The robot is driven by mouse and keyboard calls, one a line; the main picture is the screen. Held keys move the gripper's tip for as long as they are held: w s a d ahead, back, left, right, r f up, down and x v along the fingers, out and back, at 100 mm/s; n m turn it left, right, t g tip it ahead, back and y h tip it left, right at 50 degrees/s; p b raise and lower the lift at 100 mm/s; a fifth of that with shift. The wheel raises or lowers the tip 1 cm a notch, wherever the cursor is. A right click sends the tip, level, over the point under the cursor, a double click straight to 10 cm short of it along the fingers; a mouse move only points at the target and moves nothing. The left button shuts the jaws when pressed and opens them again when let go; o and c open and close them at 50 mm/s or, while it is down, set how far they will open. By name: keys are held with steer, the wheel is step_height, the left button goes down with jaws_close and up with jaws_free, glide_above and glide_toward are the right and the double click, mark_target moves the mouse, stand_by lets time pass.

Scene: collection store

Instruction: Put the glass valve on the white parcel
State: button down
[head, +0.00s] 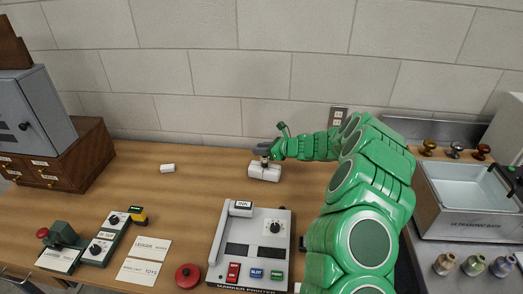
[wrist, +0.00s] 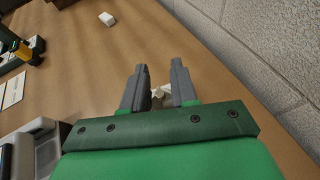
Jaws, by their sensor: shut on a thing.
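My gripper (head: 264,151) reaches in from the right near the back of the wooden table. Its two grey fingers also show in the wrist view (wrist: 159,88), shut on the glass valve. Only a small part of the valve (head: 265,161) shows, dark below the fingers in the head view; a pale knob-like part (wrist: 158,93) shows between the fingers in the wrist view. The white parcel (head: 264,173) lies on the table directly below the valve. The valve's lower end is at the parcel's top; I cannot tell whether they touch. The fingers hide most of the parcel in the wrist view.
A small white block (head: 167,168) lies to the left. A marker printer (head: 248,250), a red round thing (head: 188,276) and cards (head: 150,249) are at the front. A wooden drawer cabinet (head: 80,165) stands left, a metal bath (head: 470,215) right. The wall is close behind.

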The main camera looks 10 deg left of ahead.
steer(key=shift+f, duration=0.2)
steer(key=c, duration=0.9)
jaws_free()
steer(key=v, duration=1.2)
steer(key=shift+r, duration=0.1)
